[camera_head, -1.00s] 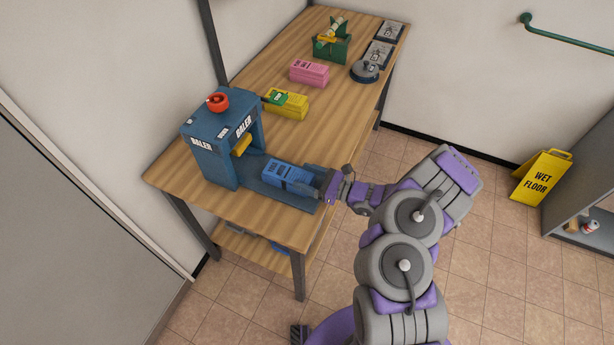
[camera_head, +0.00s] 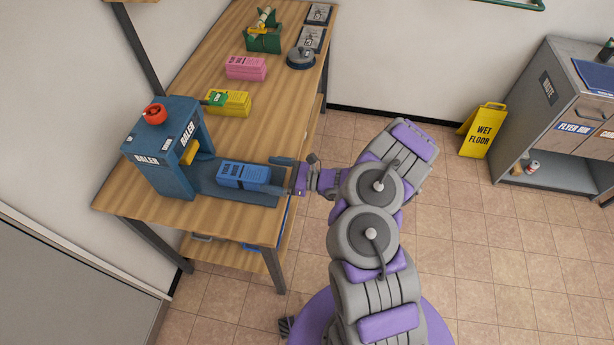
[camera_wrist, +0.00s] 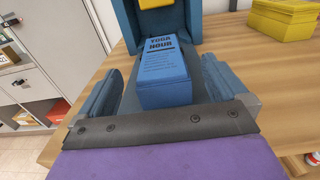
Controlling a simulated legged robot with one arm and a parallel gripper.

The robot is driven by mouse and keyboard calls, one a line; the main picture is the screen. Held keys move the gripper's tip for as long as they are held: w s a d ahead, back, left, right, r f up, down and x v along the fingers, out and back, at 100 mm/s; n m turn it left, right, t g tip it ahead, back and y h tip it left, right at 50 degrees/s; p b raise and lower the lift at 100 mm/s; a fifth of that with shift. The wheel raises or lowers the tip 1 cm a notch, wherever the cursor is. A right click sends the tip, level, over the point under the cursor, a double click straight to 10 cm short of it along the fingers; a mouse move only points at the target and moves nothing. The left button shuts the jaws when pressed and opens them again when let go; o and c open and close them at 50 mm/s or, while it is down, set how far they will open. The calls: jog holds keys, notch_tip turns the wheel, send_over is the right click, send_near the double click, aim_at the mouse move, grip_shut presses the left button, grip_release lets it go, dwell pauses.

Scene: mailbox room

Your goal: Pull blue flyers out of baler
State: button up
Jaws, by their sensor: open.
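The blue flyers (camera_head: 242,175) are a stack with "YOGA HOUR" on top. They lie on the flat bed (camera_head: 262,197) of the blue baler (camera_head: 165,150), outside its press opening. In the wrist view the blue flyers (camera_wrist: 165,75) stand between my fingers, with the baler bed (camera_wrist: 205,52) beneath. My gripper (camera_head: 280,175) is open at the stack's outer end. In the wrist view my gripper (camera_wrist: 162,88) has one finger on each side of the stack, with gaps showing. The stack's far end faces the baler opening.
Yellow flyers (camera_head: 232,106) with a green item on top, and pink flyers (camera_head: 246,68), lie farther along the wooden table (camera_head: 285,110). A yellow wet floor sign (camera_head: 483,131) stands by a grey cabinet (camera_head: 555,90) at right. The floor between is clear.

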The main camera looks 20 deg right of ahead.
jog(key=p+v, duration=0.2)
jog(key=v, duration=1.2)
jog(key=shift+a+r, duration=0.1)
jog(key=shift+a, duration=0.05)
jog(key=s+a+r+n+g+y, duration=0.1)
jog(key=s+a+r+n+g, duration=0.1)
jog(key=a+r+n+g, duration=0.75)
jog(key=s+a+r+n+g+h, duration=0.2)
jog(key=s+a+r+n, duration=0.15)
jog(key=r, duration=0.25)
jog(key=s+a+r+n+g+h, duration=0.1)
jog(key=s+a+r+n, duration=0.2)
jog(key=s+r, duration=0.25)
jog(key=s+d+r+n+h+b, duration=0.1)
jog(key=s+r+n+h, duration=0.35)
jog(key=s+h, duration=0.4)
jog(key=s+d+n+t+h, duration=0.2)
jog(key=s+d+h, duration=0.3)
jog(key=s+d, duration=0.5)
jog(key=shift+s+d+r+n+t+h+b, duration=0.35)
jog(key=shift+s+r+t, duration=0.15)
jog(key=shift+s, duration=0.2)
jog(key=shift+c, duration=0.5)
